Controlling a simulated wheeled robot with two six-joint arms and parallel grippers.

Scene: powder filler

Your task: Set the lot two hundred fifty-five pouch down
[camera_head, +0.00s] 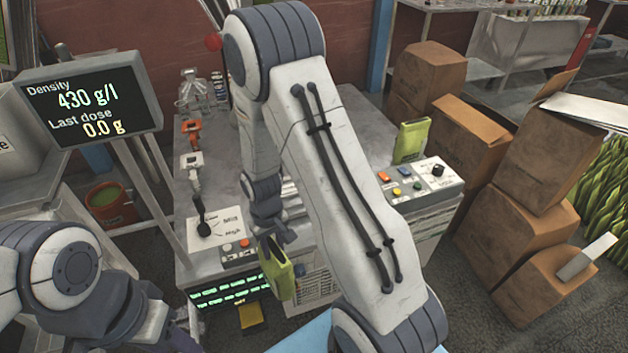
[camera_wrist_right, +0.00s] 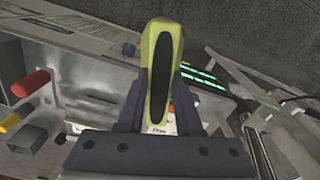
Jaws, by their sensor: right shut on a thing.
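A yellow-green pouch (camera_head: 278,270) hangs from my right gripper (camera_head: 272,238) in the head view, in front of the filler bench and over its front edge. In the wrist view the pouch (camera_wrist_right: 147,46) stands between the two dark fingers of the right gripper (camera_wrist_right: 160,105), which are shut on it. A dark oval shows on its end; I cannot read a lot number. A second green pouch (camera_head: 411,141) stands upright at the back right, behind the control box. My left arm shows at the lower left, but its fingertips are out of view.
The metal bench (camera_head: 205,265) carries a control box (camera_head: 420,185) with coloured buttons and a knob. A display (camera_head: 90,98) reads 430 g/l and 0.0 g. Cardboard boxes (camera_head: 520,215) are stacked on the right. A green text strip (camera_head: 232,291) is on the bench front.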

